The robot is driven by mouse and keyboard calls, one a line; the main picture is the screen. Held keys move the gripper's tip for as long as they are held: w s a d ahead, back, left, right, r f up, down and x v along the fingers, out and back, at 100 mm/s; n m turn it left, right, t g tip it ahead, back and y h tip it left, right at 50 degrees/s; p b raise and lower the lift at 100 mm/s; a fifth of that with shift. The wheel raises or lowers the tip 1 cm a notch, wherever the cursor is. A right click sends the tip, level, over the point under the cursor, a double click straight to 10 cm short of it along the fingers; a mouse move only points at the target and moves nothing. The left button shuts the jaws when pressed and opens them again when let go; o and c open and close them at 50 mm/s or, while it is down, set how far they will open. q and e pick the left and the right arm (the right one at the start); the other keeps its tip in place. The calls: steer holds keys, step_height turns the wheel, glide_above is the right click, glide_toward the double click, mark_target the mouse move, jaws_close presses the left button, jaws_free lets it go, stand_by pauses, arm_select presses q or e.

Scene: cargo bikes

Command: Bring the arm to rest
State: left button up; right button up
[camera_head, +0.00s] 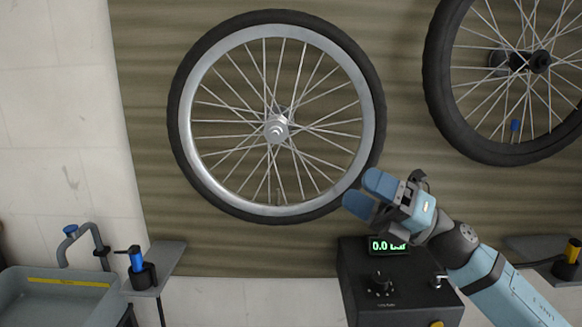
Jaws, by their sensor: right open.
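My right gripper (371,196) is in the camera_head view, right of centre, on an arm coming in from the lower right. Its two blue fingers point up and left, apart and with nothing between them. The fingertips overlap the lower right of a wheel (376,120) in the picture; I cannot tell whether they touch it. The gripper is in front of a black box with a green display (388,246) and hides part of it. My left gripper is not in view.
A second wheel (437,90) is at the upper right. A grey basin (60,300) is at the lower left. A small shelf (165,262) beside it bears a blue-topped tool (136,260). A black holder with a yellow tool (573,250) is at the right edge.

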steer(key=s+d+f+m+t+h, duration=0.2)
steer(key=f+m+t+h, duration=0.45)
steer(key=f+m, duration=0.6)
steer(key=s+d+f+m+t+h, duration=0.1)
steer(key=s+f+m+t+h, duration=0.2)
steer(key=f+m+t+h, duration=0.65)
steer(key=s+d+f+m+g+h, duration=0.1)
steer(key=s+f+m+g, duration=0.4)
steer(key=s+f+m, duration=0.45)
steer(key=s+d+f+m+g+h, duration=0.2)
steer(key=s+f+m+g, duration=0.3)
steer(key=f, duration=0.7)
arm_select(q)
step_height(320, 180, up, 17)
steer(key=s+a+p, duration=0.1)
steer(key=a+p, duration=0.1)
steer(key=p, duration=2.6)
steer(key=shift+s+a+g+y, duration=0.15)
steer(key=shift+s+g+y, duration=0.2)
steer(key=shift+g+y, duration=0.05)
arm_select(e)
steer(key=s+d+r, duration=0.1)
steer(key=s+r, duration=0.1)
steer(key=r, duration=0.6)
steer(key=s+d+r, duration=0.1)
steer(key=r, duration=0.8)
steer(key=shift+s+g+h, duration=0.3)
steer(key=shift+s, duration=0.1)
steer(key=shift+f+m, duration=0.1)
steer(key=shift+m, duration=0.15)
